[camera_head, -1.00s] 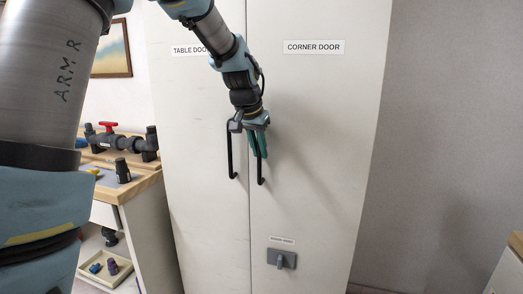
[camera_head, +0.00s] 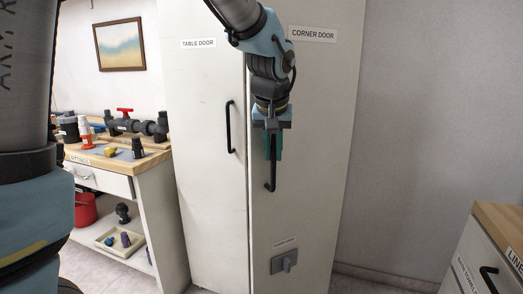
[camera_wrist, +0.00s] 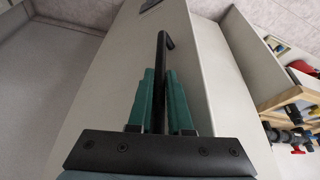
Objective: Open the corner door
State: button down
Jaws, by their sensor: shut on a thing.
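The corner door (camera_head: 312,130) is the right-hand white cabinet door, labelled "CORNER DOOR". It stands slightly ajar, its left edge out from the table door (camera_head: 203,140). Its black bar handle (camera_head: 270,186) is upright; its upper part is hidden by my gripper (camera_head: 273,150) in the head view. In the wrist view, the green fingers of my gripper (camera_wrist: 162,88) are on both sides of the handle (camera_wrist: 162,55), shut on it. A grey turn-knob (camera_head: 285,262) with a small label sits low on the corner door.
A workbench (camera_head: 150,165) with pipe fittings and a red valve stands at the left, a tray (camera_head: 120,240) on its lower shelf. A drawer cabinet (camera_head: 490,250) stands at the lower right. Floor and bare wall lie between it and the corner door.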

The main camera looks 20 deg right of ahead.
jog(key=s+d+n+y+b, duration=0.1)
jog(key=s+d+n+b, duration=0.1)
jog(key=s+d, duration=0.2)
jog(key=s+d+n+b, duration=0.1)
jog(key=s+d, duration=0.3)
jog(key=s, duration=0.6)
jog(key=shift+d+n+t+y+b, duration=0.3)
jog(key=shift+n+y+b, duration=0.1)
jog(key=shift+n, duration=0.4)
jog(key=shift+s, duration=0.1)
jog(key=c, duration=0.8)
grip_release()
jog(key=shift+c, duration=0.2)
jog(key=v, duration=1)
jog(key=shift+r, duration=0.35)
